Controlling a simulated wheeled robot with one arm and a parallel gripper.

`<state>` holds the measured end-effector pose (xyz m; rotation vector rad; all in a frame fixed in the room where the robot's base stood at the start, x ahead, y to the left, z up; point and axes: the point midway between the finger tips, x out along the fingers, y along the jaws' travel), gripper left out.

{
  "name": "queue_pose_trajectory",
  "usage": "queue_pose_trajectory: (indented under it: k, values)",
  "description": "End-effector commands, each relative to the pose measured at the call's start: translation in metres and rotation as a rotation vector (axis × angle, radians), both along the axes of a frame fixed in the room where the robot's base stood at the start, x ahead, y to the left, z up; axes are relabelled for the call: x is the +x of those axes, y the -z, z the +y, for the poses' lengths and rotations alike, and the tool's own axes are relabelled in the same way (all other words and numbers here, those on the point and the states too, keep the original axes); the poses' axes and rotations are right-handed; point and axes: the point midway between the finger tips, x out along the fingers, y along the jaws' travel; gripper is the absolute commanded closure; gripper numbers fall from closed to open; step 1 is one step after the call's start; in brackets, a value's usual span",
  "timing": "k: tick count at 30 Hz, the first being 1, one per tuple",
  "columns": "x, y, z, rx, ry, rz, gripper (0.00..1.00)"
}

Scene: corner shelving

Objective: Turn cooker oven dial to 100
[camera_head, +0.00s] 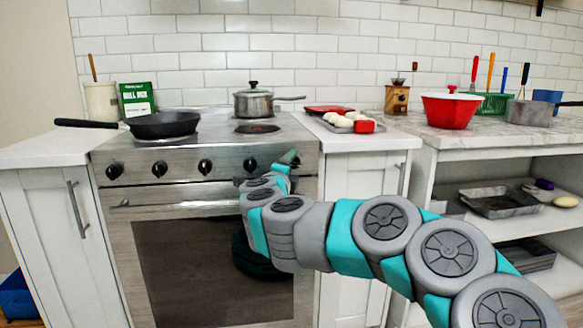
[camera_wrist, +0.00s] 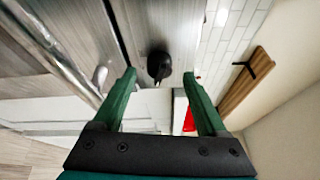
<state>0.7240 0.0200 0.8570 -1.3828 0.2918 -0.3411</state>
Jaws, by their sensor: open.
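The steel cooker (camera_head: 190,195) stands against the wall with a row of black dials on its front panel. Dials show at the far left (camera_head: 114,171), left (camera_head: 159,169), middle (camera_head: 205,166) and right (camera_head: 250,164). My gripper (camera_head: 290,158) is at the panel's right end, hiding part of it. In the wrist view, a black dial (camera_wrist: 159,65) lies between and just beyond the fingertips of my open gripper (camera_wrist: 159,74). Neither finger appears to touch it. Its markings are not readable, and I cannot tell its setting.
The oven door handle (camera_head: 180,204) runs below the dials, left of my gripper. A black pan (camera_head: 165,125) and a steel pot (camera_head: 254,104) stand on the cooktop.

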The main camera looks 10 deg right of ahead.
Motion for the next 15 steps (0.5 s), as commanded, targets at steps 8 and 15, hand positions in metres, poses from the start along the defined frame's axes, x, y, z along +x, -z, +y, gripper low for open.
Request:
queue_pose_trajectory:
  k: [8, 15]
  values:
    - [-0.041, 0.001, 0.020, 0.000, -0.008, 0.002, 0.25]
    - [-0.054, 0.001, 0.024, 0.001, 0.000, 0.002, 0.25]
